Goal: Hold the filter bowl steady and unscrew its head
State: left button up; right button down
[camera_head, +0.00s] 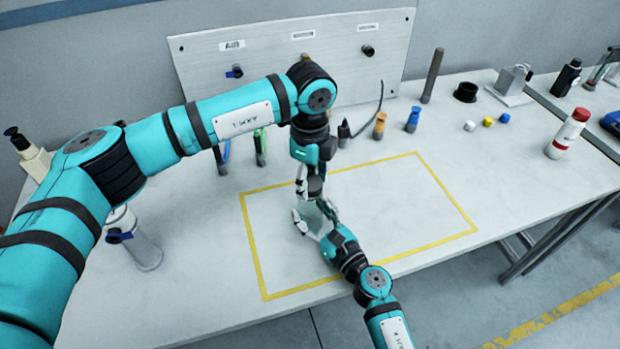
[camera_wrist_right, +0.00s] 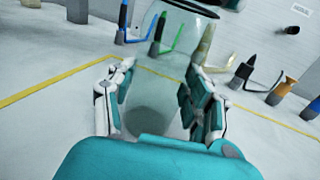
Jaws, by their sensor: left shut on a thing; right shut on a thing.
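The clear filter bowl (camera_head: 314,213) stands upright inside the yellow outline on the bench. My right gripper (camera_head: 315,222) comes from the front and is shut around the bowl's sides. In the right wrist view the see-through bowl (camera_wrist_right: 158,85) is between both fingers. The dark filter head (camera_head: 315,187) sits on top of the bowl; its dark edge (camera_wrist_right: 193,6) shows at the top of the wrist view. My left gripper (camera_head: 312,178) points down from above and is shut on the head. Its fingers partly hide the head, so I cannot see the joint with the bowl clearly.
A back panel (camera_head: 215,55) stands behind the bench. Blue and green-handled tools, an orange-topped piece (camera_head: 380,125) and a blue one (camera_head: 413,120) stand behind the outline. A red-and-white bottle (camera_head: 568,133) is far right. The outlined area (camera_head: 420,205) is clear at right.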

aim_at(310, 182)
pick_arm(q)
jog(key=shift+r, duration=0.15)
jog(key=shift+r, duration=0.9)
jog(key=shift+r, duration=2)
pick_arm(e)
jog(key=shift+c, duration=2.2)
grip_release()
